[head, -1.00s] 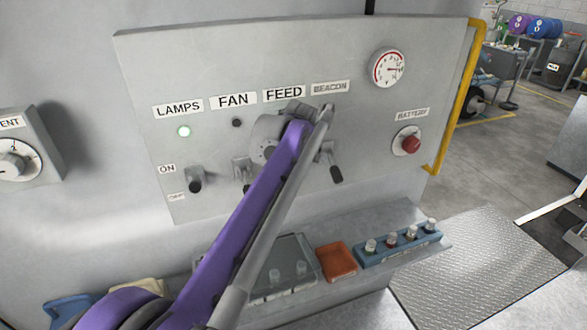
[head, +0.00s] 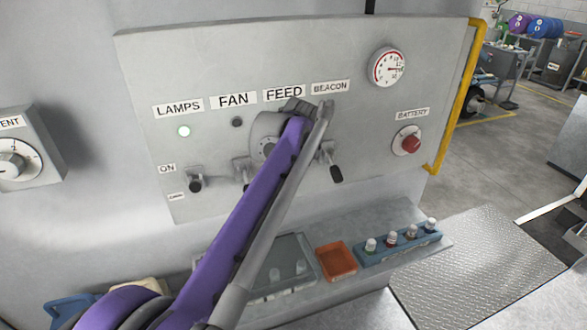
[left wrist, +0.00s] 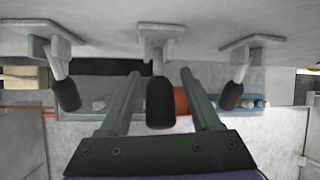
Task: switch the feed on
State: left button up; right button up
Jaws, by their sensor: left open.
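The FEED label (head: 284,94) is on the grey panel (head: 365,125). In the head view, my left arm covers the space below it, hiding the feed switch and any lamp there. In the left wrist view, the feed lever (left wrist: 160,102), with a black handle, is the middle one of three and hangs down. My left gripper (left wrist: 160,74) is open, one finger on each side of this handle, with a gap visible on both sides. The ON label (head: 167,169) sits above the lower label at the panel's left. My right gripper is not in view.
The fan lever (left wrist: 64,92) and beacon lever (left wrist: 233,93) flank the feed lever closely. A shelf below holds an orange tray (head: 337,262) and a blue rack (head: 385,252).

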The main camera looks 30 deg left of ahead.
pick_arm(q)
jog(key=v, duration=1)
jog(key=shift+r, duration=0.2)
jog(key=s+d+f+n+h, duration=0.1)
jog(key=s+d+f+n, duration=0.3)
jog(key=s+f+n, duration=0.3)
jog(key=s+d+f+n+h, duration=0.1)
jog(key=s+d+f+n, duration=0.3)
jog(key=s+f+n, duration=0.4)
jog(key=s+d+f+n+t+h, duration=0.1)
jog(key=s+d+f+n, duration=0.3)
jog(key=s+f+n, duration=0.4)
notch_tip(320, 180, down, 5)
jog(key=shift+f+n+h, duration=0.25)
jog(key=shift+n+h, duration=0.05)
jog(key=shift+n, duration=0.4)
jog(key=shift+w+d, duration=0.1)
jog(key=shift+c, duration=0.2)
